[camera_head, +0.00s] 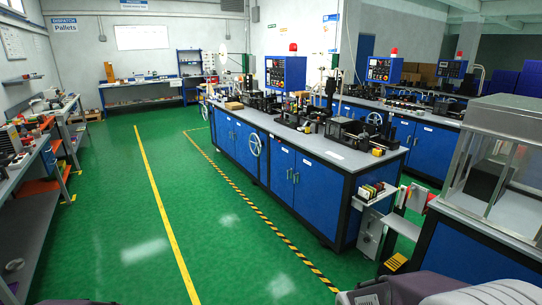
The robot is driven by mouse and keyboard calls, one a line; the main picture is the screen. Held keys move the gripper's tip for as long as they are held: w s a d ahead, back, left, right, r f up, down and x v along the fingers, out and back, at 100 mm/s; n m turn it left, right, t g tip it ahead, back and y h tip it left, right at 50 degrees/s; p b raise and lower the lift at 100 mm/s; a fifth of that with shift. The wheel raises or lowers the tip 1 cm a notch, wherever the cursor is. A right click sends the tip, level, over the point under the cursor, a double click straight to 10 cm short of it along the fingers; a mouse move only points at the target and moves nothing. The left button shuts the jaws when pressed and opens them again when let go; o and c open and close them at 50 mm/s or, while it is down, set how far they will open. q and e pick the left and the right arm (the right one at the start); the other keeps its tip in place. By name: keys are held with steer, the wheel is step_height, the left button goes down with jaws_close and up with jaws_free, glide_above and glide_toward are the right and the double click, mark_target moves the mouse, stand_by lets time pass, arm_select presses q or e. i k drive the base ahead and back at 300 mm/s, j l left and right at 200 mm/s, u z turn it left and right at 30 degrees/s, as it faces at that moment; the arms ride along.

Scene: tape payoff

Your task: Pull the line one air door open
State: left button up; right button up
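A long blue workbench cabinet (309,186) stands right of centre, with a row of blue doors along its aisle side. A white handwheel (254,145) is mounted on the same side, further back. I cannot tell which door is the line one air door; no label is readable. Neither gripper is in view. Only grey parts of my own body show along the bottom edge.
Green floor (165,215) lies clear in the aisle, with a yellow line and a yellow-black striped line (262,232). Shelves (35,205) line the left. A glass-cased bench (480,225) and a small rack (372,225) stand at right.

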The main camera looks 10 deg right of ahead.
mark_target(283, 158)
steer(key=i+z, duration=0.2)
steer(key=i, duration=3.15)
steer(key=i+u, duration=0.1)
steer(key=i, duration=0.5)
steer(key=i+l+u, duration=0.1)
steer(key=i, duration=0.5)
steer(key=i+l+u, duration=0.15)
steer(key=i, duration=0.45)
